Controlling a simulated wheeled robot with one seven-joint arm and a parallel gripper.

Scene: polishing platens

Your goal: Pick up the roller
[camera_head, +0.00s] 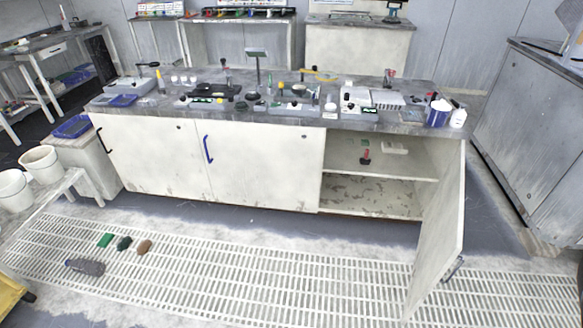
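I cannot tell for sure which thing is the roller. A small red-handled tool (366,156) with a dark base stands on the middle shelf (395,170) of the open cabinet and may be it. A small pale block (395,148) lies to its right on the same shelf. Another red-topped tool (387,77) stands on the bench top and is too small to make out. My gripper is not in view, and nothing shows it near any of these.
The cabinet door (437,235) stands open toward me at right. The bench top (300,118) is crowded with polishing units, bottles and a blue tub (438,112). Small blocks (124,243) and a grey object (85,266) lie on the floor grating at left. The middle grating is clear.

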